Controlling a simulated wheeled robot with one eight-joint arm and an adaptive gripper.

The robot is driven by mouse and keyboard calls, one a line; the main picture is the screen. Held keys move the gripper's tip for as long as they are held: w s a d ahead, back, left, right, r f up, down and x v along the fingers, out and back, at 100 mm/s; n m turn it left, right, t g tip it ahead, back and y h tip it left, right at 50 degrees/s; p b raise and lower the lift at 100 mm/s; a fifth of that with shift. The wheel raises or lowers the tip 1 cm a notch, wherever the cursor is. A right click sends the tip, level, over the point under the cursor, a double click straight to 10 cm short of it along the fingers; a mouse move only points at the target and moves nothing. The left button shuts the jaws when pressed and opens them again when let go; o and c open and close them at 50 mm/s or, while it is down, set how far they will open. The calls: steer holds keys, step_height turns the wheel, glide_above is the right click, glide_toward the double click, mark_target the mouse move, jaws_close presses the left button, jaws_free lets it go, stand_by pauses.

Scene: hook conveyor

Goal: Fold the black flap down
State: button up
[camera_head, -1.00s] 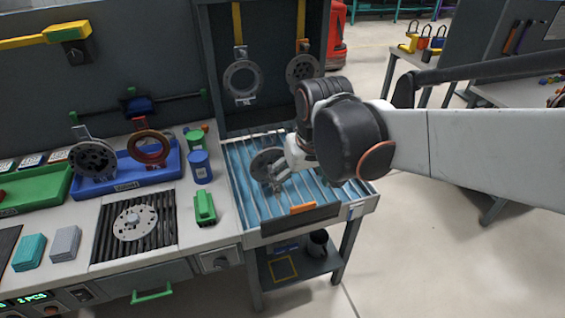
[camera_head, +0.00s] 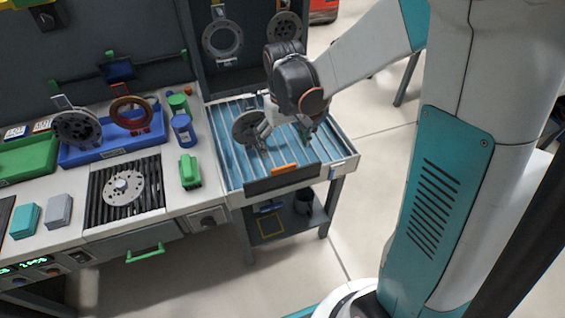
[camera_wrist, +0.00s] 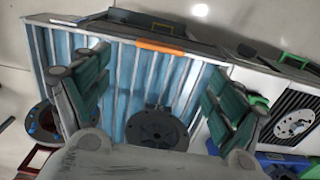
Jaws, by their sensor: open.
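The black flap (camera_head: 262,184) stands along the front edge of the blue ribbed tray (camera_head: 228,165). It has an orange handle (camera_head: 286,169) on its top edge and looks upright. In the wrist view the orange handle (camera_wrist: 160,47) shows beyond the far end of the blue slats. My gripper (camera_head: 284,134) is over the tray, behind the flap and apart from it. In the wrist view my gripper (camera_wrist: 158,88) has its two fingers wide apart with nothing between them. A dark disc with holes (camera_head: 247,128) is at the tray, close to my gripper; it also shows in the wrist view (camera_wrist: 157,129).
Left of the tray are a green block (camera_head: 189,172), a blue can (camera_head: 183,131) and a black grate (camera_head: 98,205) with a disc on it. Flanged discs hang at the back, including a ring (camera_head: 222,40). Floor in front is open.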

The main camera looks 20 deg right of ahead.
mark_target(284, 166)
step_height(284, 166, down, 10)
steer(key=b, duration=0.3)
steer(key=shift+r, duration=0.15)
